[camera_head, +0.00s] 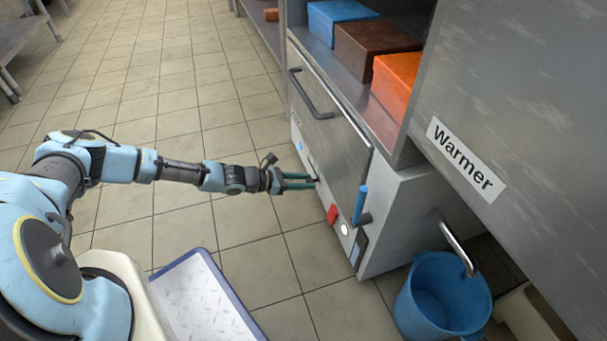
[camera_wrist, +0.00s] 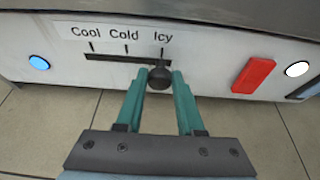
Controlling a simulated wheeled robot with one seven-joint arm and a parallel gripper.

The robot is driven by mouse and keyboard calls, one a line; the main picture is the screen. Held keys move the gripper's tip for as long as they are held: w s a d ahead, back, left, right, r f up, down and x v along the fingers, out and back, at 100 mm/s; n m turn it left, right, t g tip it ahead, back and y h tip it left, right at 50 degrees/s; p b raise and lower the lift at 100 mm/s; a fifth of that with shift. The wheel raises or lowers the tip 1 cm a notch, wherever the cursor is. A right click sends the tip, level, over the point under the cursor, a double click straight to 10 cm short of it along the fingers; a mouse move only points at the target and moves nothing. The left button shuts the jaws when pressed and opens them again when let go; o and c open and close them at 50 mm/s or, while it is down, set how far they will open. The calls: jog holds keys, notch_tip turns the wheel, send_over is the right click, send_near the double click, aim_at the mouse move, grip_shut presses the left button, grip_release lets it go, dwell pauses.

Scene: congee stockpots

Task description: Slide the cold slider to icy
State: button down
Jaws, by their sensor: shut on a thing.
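The cold slider is a dark round knob (camera_wrist: 159,77) on a horizontal slot (camera_wrist: 112,57) in the pale front panel. Labels Cool, Cold and Icy (camera_wrist: 162,36) with tick marks stand above the slot. The knob is at the slot's right end, just under the Icy tick. My gripper (camera_wrist: 159,88) has its green fingers shut on the knob, one finger on each side. In the head view my gripper (camera_head: 315,182) reaches the lower front panel of the cabinet; the knob is too small to make out there.
Right of the slot are a red switch (camera_wrist: 254,75) and a white round button (camera_wrist: 297,69); a blue round light (camera_wrist: 39,62) is at left. A handled drawer front (camera_head: 335,120) sits above the panel. A blue bucket (camera_head: 440,300) stands at right.

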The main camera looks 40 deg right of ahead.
jog(key=shift+s+a, duration=0.15)
jog(key=shift+s, duration=0.15)
jog(key=c, duration=0.6)
grip_release()
jog(key=shift+o, duration=0.2)
jog(key=shift+w, duration=0.1)
jog(key=p+v, duration=0.3)
jog(key=v, duration=0.7)
jog(key=shift+a+p, duration=0.35)
jog(key=shift+w+r, duration=0.1)
jog(key=shift+r, duration=0.05)
